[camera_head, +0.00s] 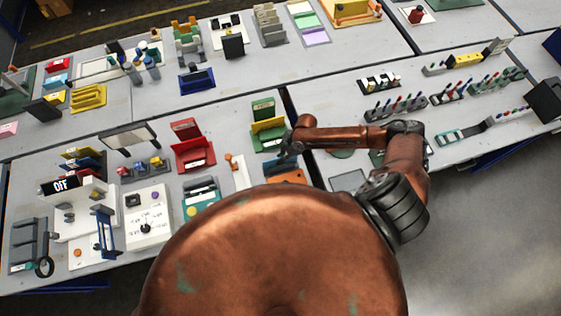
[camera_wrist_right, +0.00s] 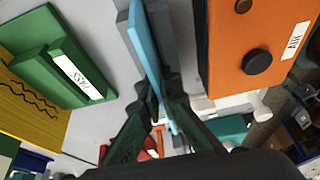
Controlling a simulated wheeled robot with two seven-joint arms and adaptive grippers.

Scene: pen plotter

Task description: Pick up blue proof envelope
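A thin light blue panel, which I take as the blue proof envelope (camera_wrist_right: 146,45), stands edge-on in the right wrist view, beside a grey holder (camera_wrist_right: 125,62). My right gripper (camera_wrist_right: 157,88) has its two dark fingers closed in on either side of the panel, with its lower edge running down between them. The panel seems still within the grey holder. In the head view my right gripper (camera_head: 290,148) is small and partly hidden at the middle of the near table, and the envelope cannot be made out there. My left gripper is not in view.
An orange block labelled AIR (camera_wrist_right: 245,45) stands close to the right of the gripper in the wrist view. A green piece (camera_wrist_right: 60,60) with a white label and a yellow panel (camera_wrist_right: 30,110) stand to the left. A red holder (camera_head: 192,150) stands left of the gripper in the head view.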

